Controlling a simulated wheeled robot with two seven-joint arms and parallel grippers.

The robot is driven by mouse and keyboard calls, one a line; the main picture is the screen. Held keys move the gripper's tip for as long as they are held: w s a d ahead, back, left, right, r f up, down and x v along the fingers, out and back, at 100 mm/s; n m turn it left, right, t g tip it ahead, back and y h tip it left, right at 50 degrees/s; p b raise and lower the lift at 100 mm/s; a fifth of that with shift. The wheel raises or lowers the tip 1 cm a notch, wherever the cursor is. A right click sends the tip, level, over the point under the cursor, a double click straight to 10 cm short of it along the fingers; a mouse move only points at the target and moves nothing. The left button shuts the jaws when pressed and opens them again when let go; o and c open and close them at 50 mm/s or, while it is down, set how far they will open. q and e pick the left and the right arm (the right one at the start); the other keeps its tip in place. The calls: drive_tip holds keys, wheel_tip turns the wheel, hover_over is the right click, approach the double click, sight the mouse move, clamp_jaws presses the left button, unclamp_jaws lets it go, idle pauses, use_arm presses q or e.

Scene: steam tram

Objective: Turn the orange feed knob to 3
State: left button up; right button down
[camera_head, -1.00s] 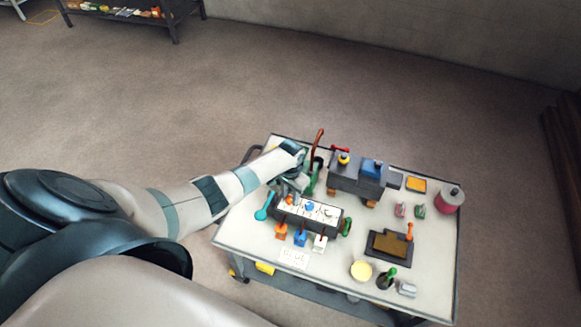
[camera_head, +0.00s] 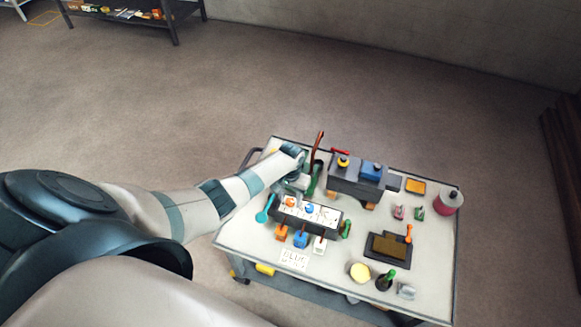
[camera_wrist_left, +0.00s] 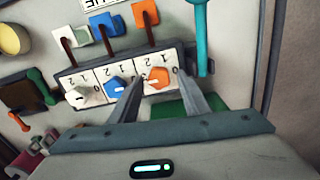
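The orange knob (camera_wrist_left: 158,78) sits on a white numbered dial plate, at the right end of a row of knobs in the left wrist view. It also shows in the head view (camera_head: 290,202). A blue knob (camera_wrist_left: 116,86) and a white knob (camera_wrist_left: 78,97) stand beside it on the same dark box. My left gripper (camera_wrist_left: 157,82) is open, its two fingers reaching toward the orange knob from either side. I cannot tell whether they touch it. Small digits surround the knob; its exact setting is unclear. My right gripper is not in view.
A turquoise lever (camera_head: 265,208) stands just beside the knob box, close to my left gripper. Orange, blue and white blocks (camera_head: 301,239) sit in front. A dark engine-like block (camera_head: 357,184) and a red lever (camera_head: 318,143) stand behind. The cart's right side holds small items.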

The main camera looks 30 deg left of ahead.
sight(290, 200)
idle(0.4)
use_arm(q)
drive_tip(key=shift+r, duration=0.8)
wheel_tip(290, 200, up, 16)
drive_tip(key=b, duration=0.2)
drive_tip(key=shift+f, duration=0.15)
